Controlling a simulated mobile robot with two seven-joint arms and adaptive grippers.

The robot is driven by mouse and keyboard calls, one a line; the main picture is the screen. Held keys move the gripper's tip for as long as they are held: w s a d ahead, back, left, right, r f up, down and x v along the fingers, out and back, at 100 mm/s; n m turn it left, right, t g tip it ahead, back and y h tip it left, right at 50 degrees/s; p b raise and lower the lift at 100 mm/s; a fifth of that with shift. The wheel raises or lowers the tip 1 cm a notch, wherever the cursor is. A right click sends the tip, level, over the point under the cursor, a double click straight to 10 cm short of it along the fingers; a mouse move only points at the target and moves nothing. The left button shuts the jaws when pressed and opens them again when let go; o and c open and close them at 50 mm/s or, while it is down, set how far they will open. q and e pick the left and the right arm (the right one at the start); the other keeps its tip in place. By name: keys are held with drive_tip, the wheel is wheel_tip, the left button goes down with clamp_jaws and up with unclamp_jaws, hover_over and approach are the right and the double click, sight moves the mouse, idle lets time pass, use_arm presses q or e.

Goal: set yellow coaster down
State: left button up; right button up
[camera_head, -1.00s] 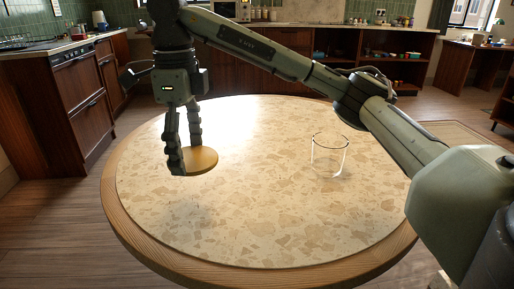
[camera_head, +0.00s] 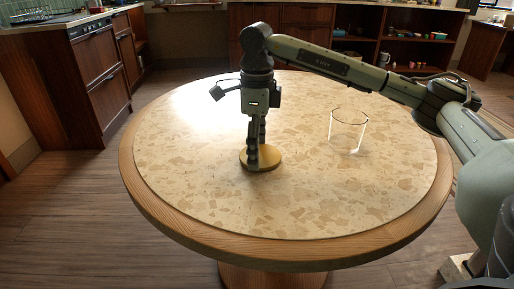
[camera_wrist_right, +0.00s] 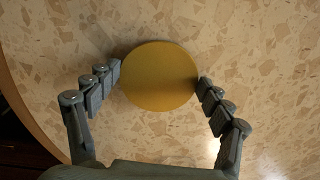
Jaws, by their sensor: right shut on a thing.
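The yellow coaster (camera_head: 271,156) is a flat round disc, held level at or just above the speckled top of the round table (camera_head: 215,205). I cannot tell whether its underside touches the table. My right gripper (camera_head: 256,162) points straight down and is shut on the coaster. In the right wrist view, the fingers of my right gripper (camera_wrist_right: 160,78) grip the coaster (camera_wrist_right: 158,75) by opposite edges. My left gripper is in neither view.
A clear drinking glass (camera_head: 347,132) stands on the table to the right of the coaster. The tabletop around the coaster is otherwise bare, with a wooden rim (camera_head: 300,252). Wooden cabinets (camera_head: 90,75) stand behind at the left.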

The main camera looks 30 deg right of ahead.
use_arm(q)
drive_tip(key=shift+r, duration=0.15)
use_arm(e)
drive_tip(key=shift+f, duration=0.2)
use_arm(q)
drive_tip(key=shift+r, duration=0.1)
use_arm(e)
drive_tip(key=o, duration=1.1)
drive_tip(key=shift+c, duration=0.2)
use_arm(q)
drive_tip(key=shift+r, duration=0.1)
use_arm(e)
drive_tip(key=shift+r, duration=0.1)
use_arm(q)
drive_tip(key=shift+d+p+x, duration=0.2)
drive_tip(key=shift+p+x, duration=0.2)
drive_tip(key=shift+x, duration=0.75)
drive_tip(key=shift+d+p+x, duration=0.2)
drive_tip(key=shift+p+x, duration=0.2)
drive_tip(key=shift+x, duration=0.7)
use_arm(e)
wheel_tip(320, 180, up, 12)
